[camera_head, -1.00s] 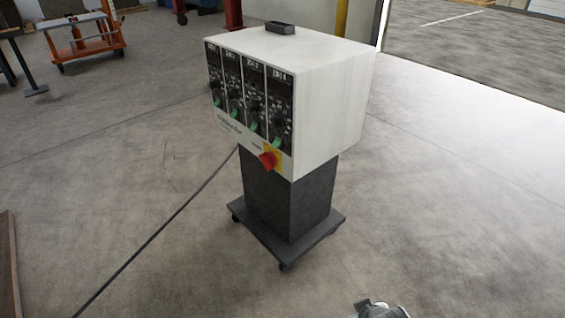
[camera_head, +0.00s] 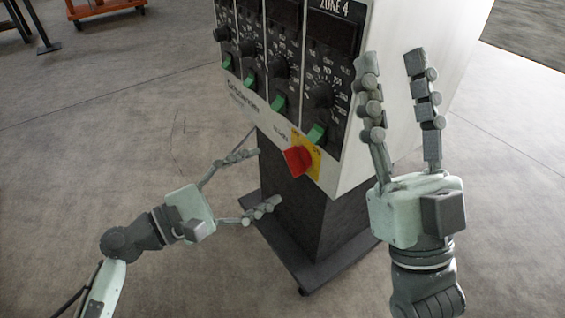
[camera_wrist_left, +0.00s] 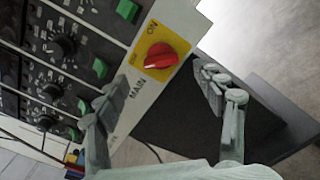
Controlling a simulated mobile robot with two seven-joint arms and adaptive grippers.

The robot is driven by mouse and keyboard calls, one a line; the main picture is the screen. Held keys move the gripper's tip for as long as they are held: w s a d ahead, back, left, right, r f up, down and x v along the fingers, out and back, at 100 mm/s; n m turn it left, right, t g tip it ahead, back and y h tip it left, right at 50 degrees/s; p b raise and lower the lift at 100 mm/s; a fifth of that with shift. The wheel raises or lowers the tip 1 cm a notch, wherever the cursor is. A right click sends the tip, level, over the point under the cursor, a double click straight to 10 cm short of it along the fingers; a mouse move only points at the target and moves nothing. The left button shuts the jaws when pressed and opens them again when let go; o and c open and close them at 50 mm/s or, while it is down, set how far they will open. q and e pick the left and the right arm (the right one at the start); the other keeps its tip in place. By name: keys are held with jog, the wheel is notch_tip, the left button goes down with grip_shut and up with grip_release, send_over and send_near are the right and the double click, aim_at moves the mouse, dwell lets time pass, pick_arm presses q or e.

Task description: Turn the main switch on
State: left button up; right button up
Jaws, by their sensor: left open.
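The main switch (camera_head: 299,159) is a red rotary knob on a yellow plate at the lower right corner of the control box's front. It also shows in the left wrist view (camera_wrist_left: 166,54), with "ON" and "MAIN" printed around it. I cannot tell for sure which mark the knob points to. My left gripper (camera_head: 266,178) is open and empty, with its fingers pointing toward the switch from the left and slightly below, apart from it. My right gripper (camera_head: 391,62) is open and empty, raised in front of the box's right side.
The white control box (camera_head: 430,90) has several zone panels with black knobs and green switches (camera_head: 316,134). It stands on a dark pedestal (camera_head: 290,205) with a wheeled base (camera_head: 316,275). An orange cart (camera_head: 105,8) is far back left. The floor around is clear.

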aim_at(289, 165)
pick_arm(q)
jog(key=shift+x, duration=2.7)
jog(key=c, duration=1.2)
